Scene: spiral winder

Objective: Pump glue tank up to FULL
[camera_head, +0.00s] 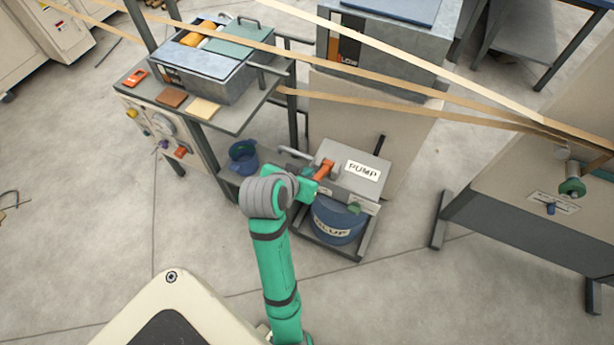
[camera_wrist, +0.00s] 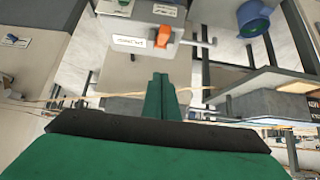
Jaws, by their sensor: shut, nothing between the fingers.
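A grey pump box (camera_head: 352,182) with a white PUMP label stands over a blue drum (camera_head: 336,224). An orange handle (camera_head: 323,170) is at the box's left side. In the wrist view, the orange handle (camera_wrist: 163,36) is beyond my fingertips, beside the pump box (camera_wrist: 131,24). My gripper (camera_head: 312,184) is by the handle's lower end. In the wrist view, my green fingers (camera_wrist: 160,76) are together and empty, pointing toward the handle. A grey tank (camera_head: 390,50) at the top has an orange and dark panel reading LOW.
Tan paper strips (camera_head: 400,72) cross above the pump area. A bench (camera_head: 240,122) with a metal bin stands at the left, and a blue bucket (camera_head: 243,157) sits left of the pump. A grey machine (camera_head: 540,210) stands right. The foreground floor is largely clear.

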